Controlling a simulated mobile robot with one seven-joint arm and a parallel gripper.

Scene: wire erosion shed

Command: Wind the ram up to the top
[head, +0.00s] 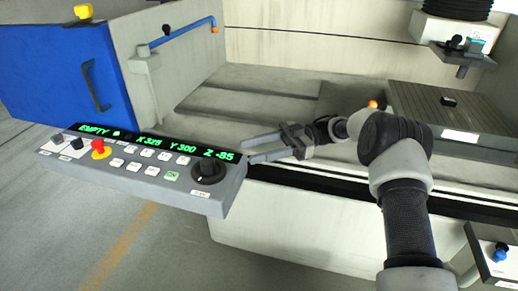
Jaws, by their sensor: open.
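The ram (455,32) is at the top right, a white block under black bellows, with a small holder below it. Its upper part is cut off by the picture edge. The grey control panel (217,205) is at centre left. Its green display (175,145) reads EMPTY, X 325, Y 300, Z -85. A black rotary knob (208,172) sits at the panel's right end; its label is too small to read. My gripper (248,151) is open and appears empty, just right of the display's end, up and right of the knob. I cannot tell whether it touches the panel.
The panel also has a red stop button (100,148) on a yellow collar, several white buttons and a green button (173,176). Floor is clear at lower left.

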